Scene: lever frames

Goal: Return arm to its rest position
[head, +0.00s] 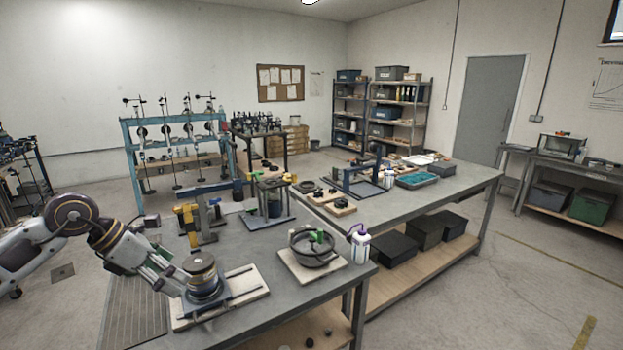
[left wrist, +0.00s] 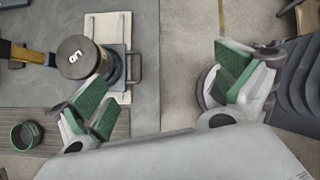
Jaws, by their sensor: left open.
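My left arm comes in from the left in the head view, and its gripper (head: 178,281) is at the near bench, just left of a dark round weight (head: 201,263). The weight sits on a blue base on a pale board (head: 247,284). In the left wrist view my left gripper (left wrist: 168,75) is open, its green-padded fingers wide apart with nothing between them. The weight (left wrist: 76,62), with a white mark on top, lies beyond the left finger, outside the gap. I cannot tell whether the finger touches it. My right gripper is not in view.
A green-rimmed ring (left wrist: 26,135) lies near the left finger in the wrist view. Open floor (head: 460,290) lies to the right.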

